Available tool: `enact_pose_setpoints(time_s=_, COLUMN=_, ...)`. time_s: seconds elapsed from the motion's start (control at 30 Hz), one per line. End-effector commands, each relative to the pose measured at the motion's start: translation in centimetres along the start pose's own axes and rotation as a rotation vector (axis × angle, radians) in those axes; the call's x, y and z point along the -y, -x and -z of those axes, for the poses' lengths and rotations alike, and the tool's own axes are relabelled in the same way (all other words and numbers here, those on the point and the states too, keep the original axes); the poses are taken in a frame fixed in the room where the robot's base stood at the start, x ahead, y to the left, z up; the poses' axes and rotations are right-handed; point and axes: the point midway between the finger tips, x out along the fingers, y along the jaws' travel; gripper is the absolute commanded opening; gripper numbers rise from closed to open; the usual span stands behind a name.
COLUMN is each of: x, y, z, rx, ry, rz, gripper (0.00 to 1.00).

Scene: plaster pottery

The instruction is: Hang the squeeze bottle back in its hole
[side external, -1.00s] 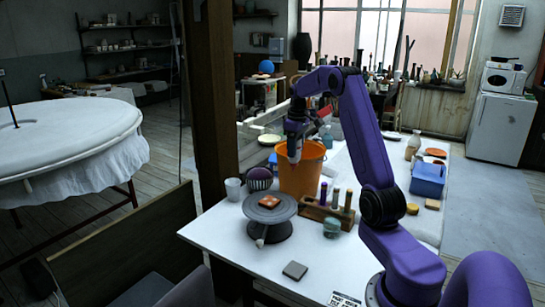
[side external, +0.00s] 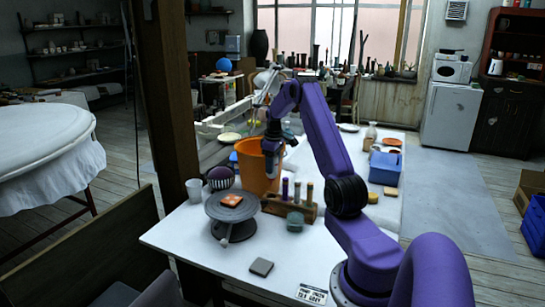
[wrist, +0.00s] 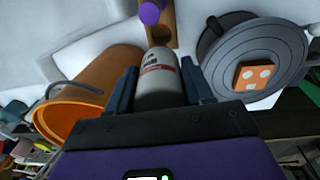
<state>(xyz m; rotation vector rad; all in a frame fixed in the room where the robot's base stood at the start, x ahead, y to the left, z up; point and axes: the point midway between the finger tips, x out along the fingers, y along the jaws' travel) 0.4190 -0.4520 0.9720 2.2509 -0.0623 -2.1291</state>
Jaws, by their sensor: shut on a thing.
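My gripper (wrist: 162,88) is shut on a pale grey squeeze bottle (wrist: 158,72) with printed lettering. In the wrist view the bottle stands out between the two dark fingers; its far end is partly hidden. In the side view my gripper (side external: 272,160) is in front of the orange bucket, above and left of the wooden rack (side external: 275,205). The bottle is hard to make out there. The rack holds several upright pieces, one purple (side external: 284,188), towards its middle and right. The rack also shows beyond the bottle in the wrist view (wrist: 166,30), beside a purple top (wrist: 149,13).
The orange bucket (side external: 252,175) stands close behind my gripper. A grey turntable (side external: 228,208) with an orange tile (side external: 231,200) is left of the rack. A small greenish jar (side external: 295,222) stands before the rack. The white table's (side external: 210,262) front is mostly clear.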

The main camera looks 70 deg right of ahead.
Motion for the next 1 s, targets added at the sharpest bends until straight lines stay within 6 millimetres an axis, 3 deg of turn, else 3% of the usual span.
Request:
enact_pose_setpoints(time_s=0.6, x=0.2, y=-3.3, z=-0.1, rx=0.000, ry=0.001, rz=0.000, gripper=0.43)
enact_pose_setpoints(time_s=1.0, x=0.2, y=-3.6, z=-0.2, rx=-0.001, ry=0.000, rz=0.000, gripper=0.43)
